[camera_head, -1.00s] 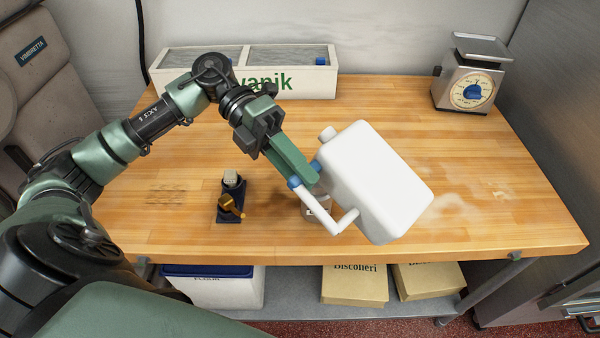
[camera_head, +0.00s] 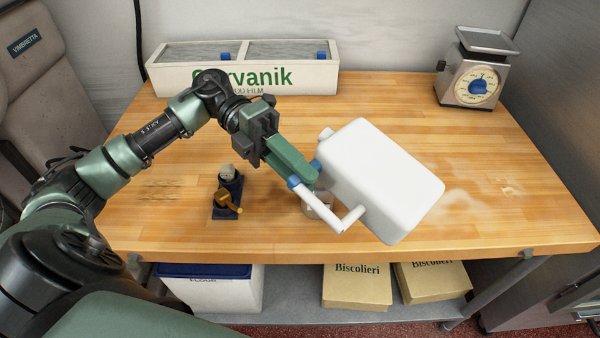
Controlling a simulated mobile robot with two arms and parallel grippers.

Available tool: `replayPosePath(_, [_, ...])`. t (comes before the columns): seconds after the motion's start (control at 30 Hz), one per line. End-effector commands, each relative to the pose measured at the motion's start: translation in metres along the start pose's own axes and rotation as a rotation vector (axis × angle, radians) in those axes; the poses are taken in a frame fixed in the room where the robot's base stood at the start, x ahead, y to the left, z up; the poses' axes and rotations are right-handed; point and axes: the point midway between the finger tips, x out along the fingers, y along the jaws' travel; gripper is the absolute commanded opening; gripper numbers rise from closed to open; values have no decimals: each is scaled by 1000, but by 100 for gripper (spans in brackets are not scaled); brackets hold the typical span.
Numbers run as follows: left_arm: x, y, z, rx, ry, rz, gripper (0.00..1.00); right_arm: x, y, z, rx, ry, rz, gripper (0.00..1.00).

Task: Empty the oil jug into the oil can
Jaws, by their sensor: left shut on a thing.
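My left gripper (camera_head: 304,180) is shut on the handle of a large white jug (camera_head: 385,180), which I take as the oil jug. The jug is held tilted over the front half of the wooden table, its short neck (camera_head: 326,133) at the upper left. A small pale round object (camera_head: 318,205) on the table is mostly hidden behind the jug's handle; I cannot tell if it is the oil can. No liquid stream is visible. My right gripper is out of view.
A dark blue device with a brass lever (camera_head: 228,195) stands left of the jug on the table (camera_head: 400,100). A film dispenser box (camera_head: 320,78) is at the back left, a kitchen scale (camera_head: 472,80) at the back right. Flour dust marks the right side.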

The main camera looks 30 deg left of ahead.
Motion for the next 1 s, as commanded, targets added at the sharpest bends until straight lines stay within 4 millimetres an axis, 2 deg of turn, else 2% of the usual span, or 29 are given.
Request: replayPosePath(1.0, [3,30,0,0,-1,-212,0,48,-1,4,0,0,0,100])
